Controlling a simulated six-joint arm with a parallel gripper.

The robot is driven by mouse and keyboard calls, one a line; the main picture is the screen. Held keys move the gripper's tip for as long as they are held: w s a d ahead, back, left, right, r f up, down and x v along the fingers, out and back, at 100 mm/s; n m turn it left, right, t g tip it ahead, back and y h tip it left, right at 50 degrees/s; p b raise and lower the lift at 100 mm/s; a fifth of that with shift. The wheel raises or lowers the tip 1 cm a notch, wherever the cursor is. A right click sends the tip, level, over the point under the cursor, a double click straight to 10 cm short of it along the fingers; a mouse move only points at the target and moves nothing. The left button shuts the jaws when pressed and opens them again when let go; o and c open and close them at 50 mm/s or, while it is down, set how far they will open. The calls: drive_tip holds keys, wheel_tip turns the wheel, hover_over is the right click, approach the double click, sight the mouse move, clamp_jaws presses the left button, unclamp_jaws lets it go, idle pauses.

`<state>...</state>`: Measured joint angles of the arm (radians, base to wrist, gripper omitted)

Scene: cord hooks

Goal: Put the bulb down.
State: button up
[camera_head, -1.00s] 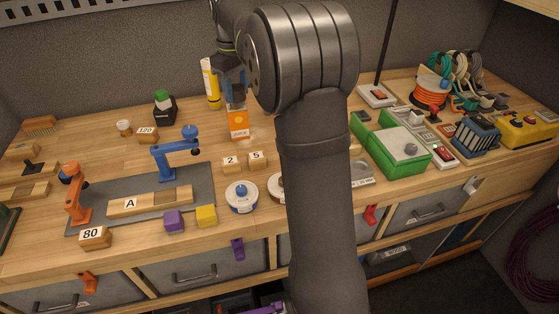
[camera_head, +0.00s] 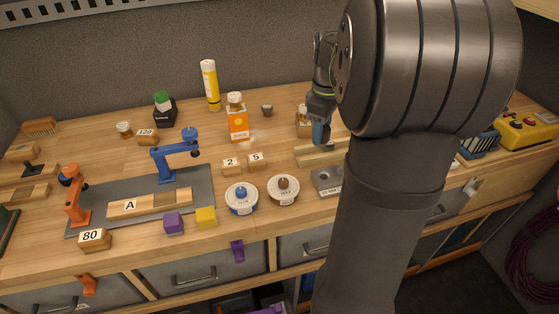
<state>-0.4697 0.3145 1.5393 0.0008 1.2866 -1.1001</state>
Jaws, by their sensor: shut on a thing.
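My gripper (camera_head: 319,132) has blue fingers and points down at the middle right of the bench. It is above or just behind a pale wooden block (camera_head: 313,156); the exact gap cannot be told. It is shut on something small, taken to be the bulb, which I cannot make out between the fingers. My large dark arm hides the bench right of the gripper.
A small jar-like item (camera_head: 303,120) stands close left of the gripper. A grey metal plate (camera_head: 327,180) lies in front. Two round spools (camera_head: 283,190) (camera_head: 241,198) sit to the left. An orange box (camera_head: 237,125) stands farther left. Bench between box and gripper is mostly clear.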

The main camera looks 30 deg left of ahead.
drive_tip(key=a+f, duration=0.2)
drive_tip(key=a, duration=0.1)
drive_tip(key=s+a+f, duration=0.1)
drive_tip(key=a+f, duration=0.1)
drive_tip(key=a, duration=0.2)
drive_tip(key=a+f, duration=0.3)
drive_tip(key=a, duration=0.1)
drive_tip(key=shift+s+a, duration=0.15)
drive_tip(key=shift+a, duration=0.05)
drive_tip(key=shift+f, duration=2.05)
drive_tip(key=shift+f, duration=0.2)
drive_tip(key=o, duration=1)
drive_tip(key=shift+r, duration=0.1)
wheel_tip(320, 180, up, 12)
